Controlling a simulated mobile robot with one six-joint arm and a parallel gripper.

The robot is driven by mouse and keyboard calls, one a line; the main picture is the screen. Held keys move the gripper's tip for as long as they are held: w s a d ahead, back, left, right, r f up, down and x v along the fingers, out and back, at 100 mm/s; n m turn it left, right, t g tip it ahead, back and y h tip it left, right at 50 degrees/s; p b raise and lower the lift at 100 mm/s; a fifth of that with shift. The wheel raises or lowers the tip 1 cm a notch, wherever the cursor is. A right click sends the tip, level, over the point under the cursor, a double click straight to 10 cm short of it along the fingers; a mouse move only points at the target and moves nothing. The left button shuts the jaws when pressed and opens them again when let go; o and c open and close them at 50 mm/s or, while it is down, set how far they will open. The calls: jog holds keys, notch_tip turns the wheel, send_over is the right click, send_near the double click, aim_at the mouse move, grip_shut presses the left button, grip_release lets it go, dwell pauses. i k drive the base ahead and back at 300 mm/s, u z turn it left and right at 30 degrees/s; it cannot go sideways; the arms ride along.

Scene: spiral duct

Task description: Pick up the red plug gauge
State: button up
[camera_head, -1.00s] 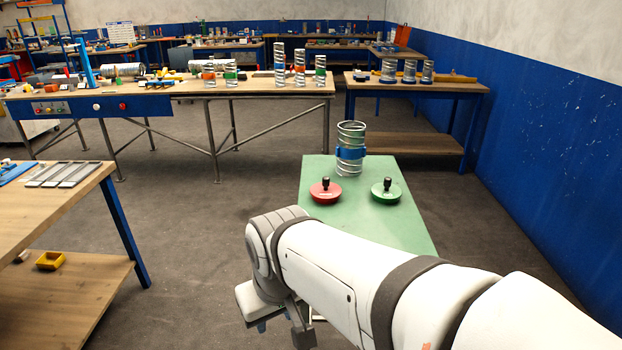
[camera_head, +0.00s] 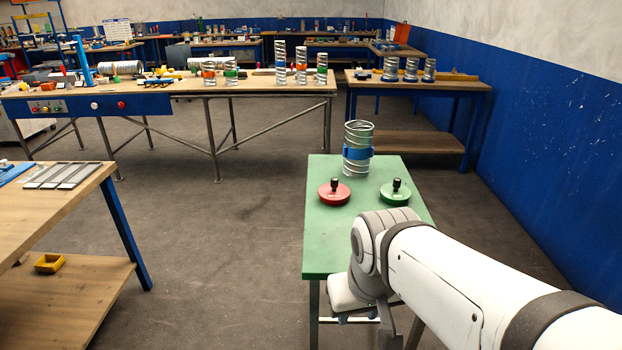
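The red plug gauge (camera_head: 334,193) is a round red disc with a black knob on top. It lies on the left part of a green table (camera_head: 328,240). A green plug gauge (camera_head: 395,193) of the same shape lies to its right. My gripper (camera_head: 372,322) is at the lower end of my arm, in front of the table's near part and well short of the red gauge. Its fingers are partly hidden by the arm, and I cannot tell whether they are open.
A spiral duct (camera_head: 358,150) with a blue band stands upright behind the two gauges. A wooden workbench (camera_head: 70,205) is at the left, with a yellow bin (camera_head: 48,263) on its lower shelf. Open floor (camera_head: 225,240) lies between that bench and the green table.

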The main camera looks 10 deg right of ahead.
aim_at(333, 193)
jog(key=u, duration=0.05)
jog(key=i, duration=1)
jog(key=z, duration=0.05)
